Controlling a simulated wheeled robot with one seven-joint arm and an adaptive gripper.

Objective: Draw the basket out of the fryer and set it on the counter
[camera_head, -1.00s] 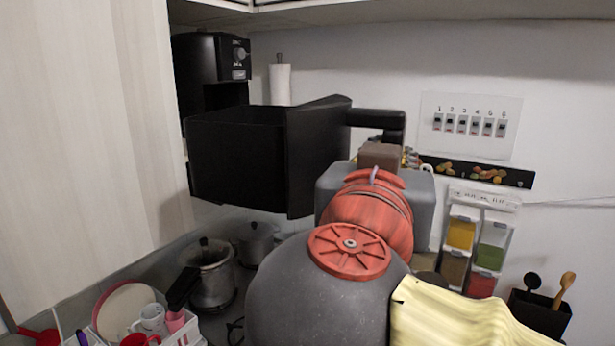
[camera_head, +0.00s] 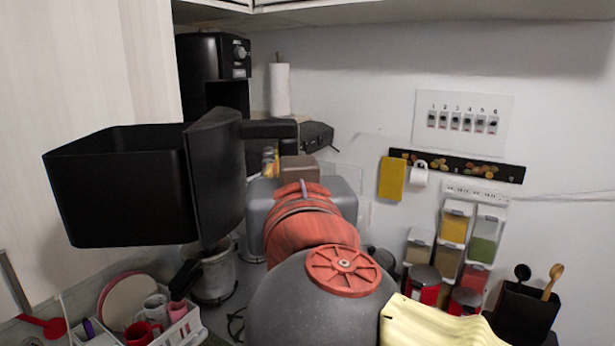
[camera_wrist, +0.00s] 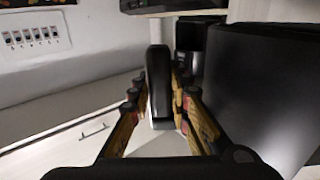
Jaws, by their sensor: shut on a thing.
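The black fryer basket (camera_head: 118,190) hangs in the air at the left in the head view, out of the fryer and above the counter. Its tall front panel (camera_head: 216,175) and handle (camera_head: 268,129) face right. The black fryer (camera_head: 214,75) stands at the back left with a control knob. My gripper is shut on the handle (camera_wrist: 159,85), which sits between its fingers (camera_wrist: 158,105) in the wrist view. The basket (camera_wrist: 262,85) also fills the right of that view. In the head view my own arm hides most of the gripper.
A dish rack (camera_head: 180,330) with cups and a plate stands below the basket. A metal pot (camera_head: 214,275) is near it. A paper towel roll (camera_head: 279,90) stands behind. Spice dispensers (camera_head: 455,228) and a utensil holder (camera_head: 526,312) are at right.

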